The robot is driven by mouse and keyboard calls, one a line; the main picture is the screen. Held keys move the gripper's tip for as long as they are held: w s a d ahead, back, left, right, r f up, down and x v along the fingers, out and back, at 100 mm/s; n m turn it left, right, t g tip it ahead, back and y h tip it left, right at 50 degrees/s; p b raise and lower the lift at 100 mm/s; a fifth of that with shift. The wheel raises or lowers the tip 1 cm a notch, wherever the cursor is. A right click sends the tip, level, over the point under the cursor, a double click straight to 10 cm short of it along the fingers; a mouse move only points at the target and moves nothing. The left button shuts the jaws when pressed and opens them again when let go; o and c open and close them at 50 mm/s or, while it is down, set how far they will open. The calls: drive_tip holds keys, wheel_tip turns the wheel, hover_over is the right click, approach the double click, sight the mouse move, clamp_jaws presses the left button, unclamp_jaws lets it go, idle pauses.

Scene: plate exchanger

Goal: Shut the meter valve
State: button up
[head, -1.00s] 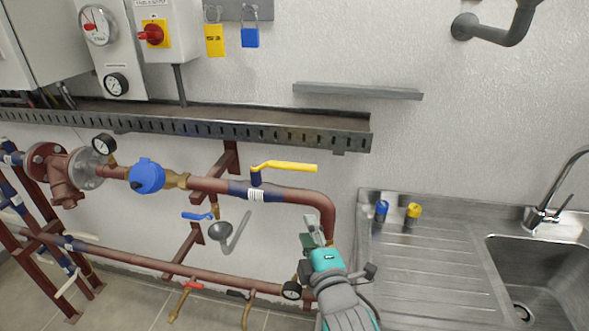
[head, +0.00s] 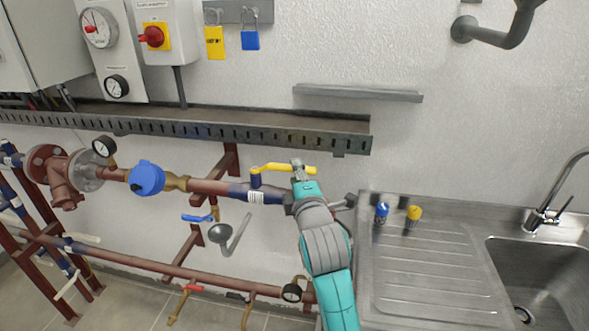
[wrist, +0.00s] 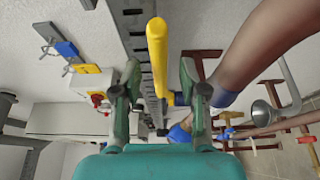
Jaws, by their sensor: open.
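The meter valve is on the red-brown pipe, to the right of the round blue meter (head: 146,178). Its yellow lever (head: 272,167) lies roughly along the pipe above a dark blue stem (head: 256,179). My gripper (head: 298,167) is at the lever's right-hand part in the head view and covers some of it. In the wrist view the yellow lever (wrist: 157,45) runs between the two open fingers of my gripper (wrist: 159,72), with gaps visible on both sides. The gripper is not closed on it.
A slotted cable tray (head: 250,133) runs along the wall above the pipe. A blue-handled valve (head: 197,217) and a grey funnel (head: 219,233) are below. A steel sink unit (head: 420,265) with a blue-topped and a yellow-topped item stands at the right.

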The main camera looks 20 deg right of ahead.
drive_tip(key=shift+w+d, duration=0.15)
drive_tip(key=shift+w, duration=1.25)
clamp_jaws()
